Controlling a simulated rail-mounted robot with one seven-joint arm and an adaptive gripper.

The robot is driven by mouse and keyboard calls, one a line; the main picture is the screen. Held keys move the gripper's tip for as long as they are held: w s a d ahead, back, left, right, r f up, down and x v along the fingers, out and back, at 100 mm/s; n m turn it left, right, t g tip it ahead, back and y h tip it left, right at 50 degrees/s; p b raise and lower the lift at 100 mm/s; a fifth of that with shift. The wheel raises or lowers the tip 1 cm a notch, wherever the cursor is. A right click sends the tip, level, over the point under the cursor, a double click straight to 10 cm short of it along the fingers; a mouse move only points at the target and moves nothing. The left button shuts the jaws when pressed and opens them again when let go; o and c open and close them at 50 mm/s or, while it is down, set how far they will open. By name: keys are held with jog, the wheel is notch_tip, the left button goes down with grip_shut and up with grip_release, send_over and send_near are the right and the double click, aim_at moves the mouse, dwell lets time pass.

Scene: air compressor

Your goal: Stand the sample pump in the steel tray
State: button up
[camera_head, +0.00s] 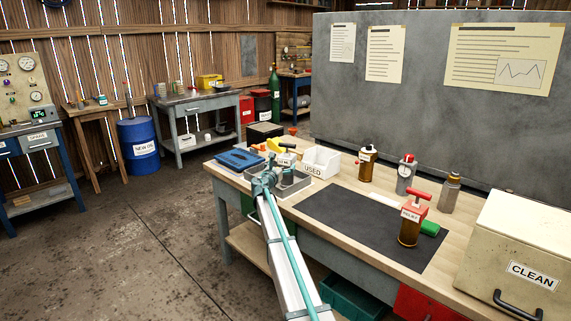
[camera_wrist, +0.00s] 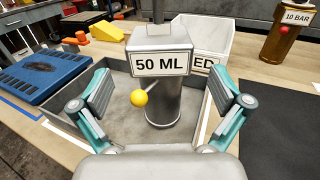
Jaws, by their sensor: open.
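The pump labelled 50 ML (camera_wrist: 163,100), a grey cylinder with a wide head and a yellow ball knob, stands upright inside the steel tray (camera_wrist: 122,142). Its base appears to rest on the tray floor. In the head view the tray (camera_head: 297,186) is at the left part of the bench, and the pump's label (camera_head: 284,160) shows just behind my gripper (camera_head: 266,178). In the wrist view my gripper (camera_wrist: 160,106) is open, with one finger on each side of the pump and visible gaps between the fingers and its body.
A blue case (camera_head: 240,160) lies left of the tray, and a white USED bin (camera_head: 321,161) stands behind it. A black mat (camera_head: 360,225) lies to the right. Pumps, bottles and a CLEAN box (camera_head: 520,255) occupy the right side.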

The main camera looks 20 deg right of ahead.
jog(key=v, duration=0.5)
jog(key=shift+s+a, duration=0.25)
jog(key=shift+s, duration=0.05)
